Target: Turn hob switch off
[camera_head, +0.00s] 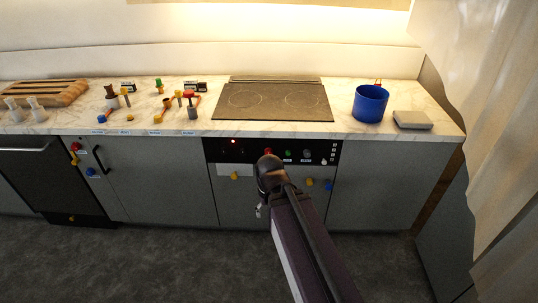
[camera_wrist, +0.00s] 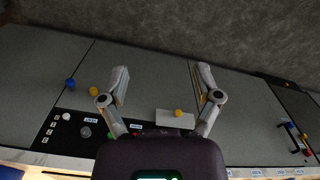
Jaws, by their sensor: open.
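The black hob control panel (camera_head: 220,151) is on the cabinet front below the hob (camera_head: 272,98). In the wrist view, upside down, the panel (camera_wrist: 60,145) is at lower left. My gripper (camera_wrist: 162,72) is open and empty, its fingers spread in front of the cabinet. A white plate with a yellow knob (camera_wrist: 178,113) shows between them. My arm hides part of the panel.
A blue pot (camera_head: 370,104) and grey box (camera_head: 412,120) stand on the counter's right. Several small tools and a wooden board (camera_head: 45,93) are at left. Yellow (camera_head: 309,182) and blue (camera_head: 328,185) knobs stick out below the panel. The dark floor in front is clear.

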